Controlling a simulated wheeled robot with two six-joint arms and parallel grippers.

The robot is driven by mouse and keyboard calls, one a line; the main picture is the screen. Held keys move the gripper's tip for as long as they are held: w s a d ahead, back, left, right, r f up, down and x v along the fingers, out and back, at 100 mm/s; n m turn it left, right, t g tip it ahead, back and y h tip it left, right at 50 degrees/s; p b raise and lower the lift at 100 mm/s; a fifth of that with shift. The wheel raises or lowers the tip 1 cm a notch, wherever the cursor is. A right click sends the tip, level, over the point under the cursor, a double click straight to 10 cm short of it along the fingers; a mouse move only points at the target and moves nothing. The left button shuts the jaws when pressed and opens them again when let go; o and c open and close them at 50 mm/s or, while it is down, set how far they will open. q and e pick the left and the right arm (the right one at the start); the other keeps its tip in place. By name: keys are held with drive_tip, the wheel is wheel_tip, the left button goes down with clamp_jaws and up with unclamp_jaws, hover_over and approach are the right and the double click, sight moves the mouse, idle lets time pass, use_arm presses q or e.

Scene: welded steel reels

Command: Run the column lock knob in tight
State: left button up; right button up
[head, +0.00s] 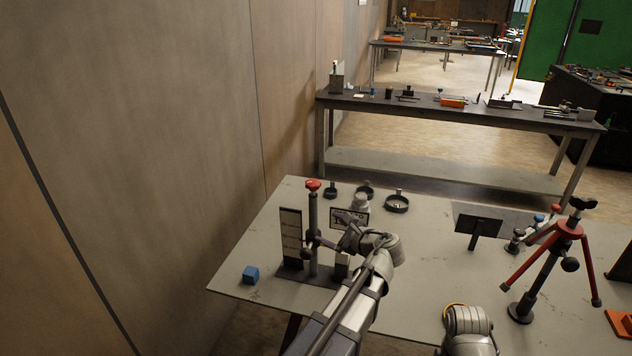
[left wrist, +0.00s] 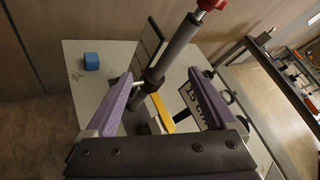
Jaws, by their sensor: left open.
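A dark upright column (head: 313,222) with a red knob (head: 313,185) on top stands on a base plate at the left of the bench. In the left wrist view the column (left wrist: 176,48) leans across the picture, its red knob (left wrist: 212,4) cut by the top edge. A dark collar (left wrist: 152,76) sits on the column, with a small light stem beside it. I cannot tell for certain which part is the lock knob. My left gripper (head: 330,240) is open by the collar; its purple fingers (left wrist: 158,80) lie either side of the column.
A blue cube (head: 251,273) lies near the bench's left edge. Several round parts (head: 397,203) sit behind. A red tripod (head: 568,229) and a black panel (head: 478,225) stand at right.

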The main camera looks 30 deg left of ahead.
sight(318, 187)
use_arm(q)
drive_tip(key=w+a+r+m+y, duration=0.1)
drive_tip(key=r+m, duration=0.1)
drive_tip(key=w+a+r+m+t+y, duration=0.1)
drive_tip(key=w+a+r+m, duration=0.1)
drive_tip(key=r, duration=0.1)
drive_tip(key=w+a+r+m+t+y, duration=0.1)
drive_tip(key=a+r+m, duration=0.1)
drive_tip(key=shift+w+a+r, duration=0.15)
drive_tip(key=shift+w+r, duration=0.05)
drive_tip(key=shift+w+a+r+m+y, duration=0.1)
drive_tip(key=shift+r+m+y, duration=0.2)
drive_tip(key=shift+m, duration=0.2)
drive_tip(key=x, duration=0.7)
drive_tip(key=shift+w+a, duration=0.2)
drive_tip(key=shift+a, duration=0.1)
drive_tip(key=c, duration=1.4)
